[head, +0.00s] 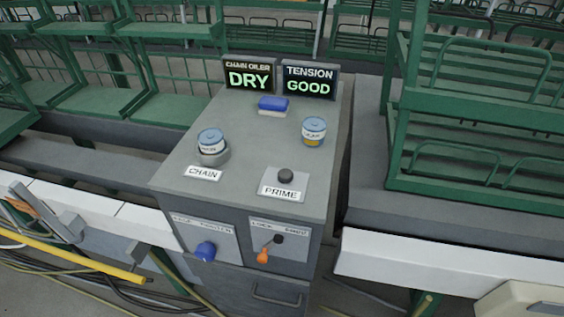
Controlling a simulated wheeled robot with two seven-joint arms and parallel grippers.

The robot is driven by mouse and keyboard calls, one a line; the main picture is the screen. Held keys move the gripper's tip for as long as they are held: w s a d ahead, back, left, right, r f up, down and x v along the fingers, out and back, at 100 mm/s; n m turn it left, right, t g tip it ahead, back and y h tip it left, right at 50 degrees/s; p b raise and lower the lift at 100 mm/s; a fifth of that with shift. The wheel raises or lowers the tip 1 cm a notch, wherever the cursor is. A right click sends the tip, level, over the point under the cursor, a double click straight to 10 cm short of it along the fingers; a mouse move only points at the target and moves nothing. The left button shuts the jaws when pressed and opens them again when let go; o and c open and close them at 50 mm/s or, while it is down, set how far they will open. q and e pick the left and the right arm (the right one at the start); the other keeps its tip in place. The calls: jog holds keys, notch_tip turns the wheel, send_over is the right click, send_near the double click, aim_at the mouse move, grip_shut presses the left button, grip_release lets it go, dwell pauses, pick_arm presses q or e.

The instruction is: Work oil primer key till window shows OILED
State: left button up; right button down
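The window headed CHAIN OILER (249,76) stands at the back of the grey cabinet top and reads DRY in green. The primer key (286,176) is a dark round knob on a pale plate labelled PRIME (281,193), near the front right of the cabinet top. Nothing touches it. I cannot tell from this view how far it is pressed. Neither of my grippers can be made out in the head view.
A TENSION window (309,80) reads GOOD. A blue-topped block (273,106), a blue-lidded jar (313,132) and another in a CHAIN holder (211,145) stand on the cabinet (250,140). The front has a blue knob (205,251) and orange-handled lever (264,254). Green racks (480,110) flank it.

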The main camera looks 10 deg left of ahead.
pick_arm(q)
jog(key=shift+c, duration=0.3)
dwell(0.7)
grip_shut()
dwell(1.5)
